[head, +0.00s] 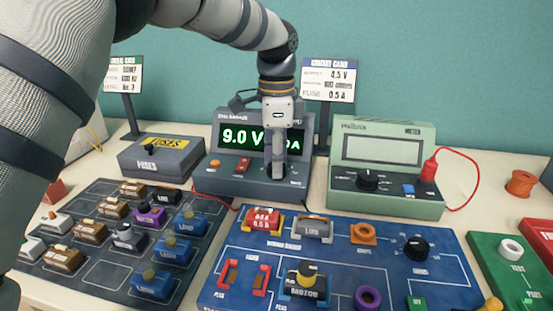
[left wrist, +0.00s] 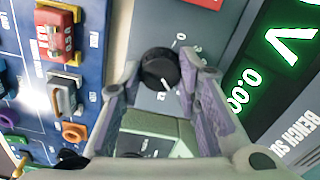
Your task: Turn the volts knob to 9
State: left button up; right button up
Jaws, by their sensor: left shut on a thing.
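The bench power supply (head: 222,182) stands at the back centre, its green display (head: 240,136) reading 9.0 V; part of the current reading is hidden by my gripper. My left gripper (head: 278,172) reaches down to the front panel of the supply and is shut on the black volts knob. The knob (left wrist: 158,68) shows between the two fingers in the left wrist view, with small scale marks around it. My right gripper is not in view.
A green meter (head: 383,155) with its own black knob stands right of the supply, a grey fuse box (head: 160,160) left. In front lie a dark parts tray (head: 105,272) and a blue circuit board (head: 235,238). A circuit card (head: 330,78) stands behind.

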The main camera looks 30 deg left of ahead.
pick_arm(q)
jog(key=o, duration=1.2)
notch_tip(320, 180, up, 12)
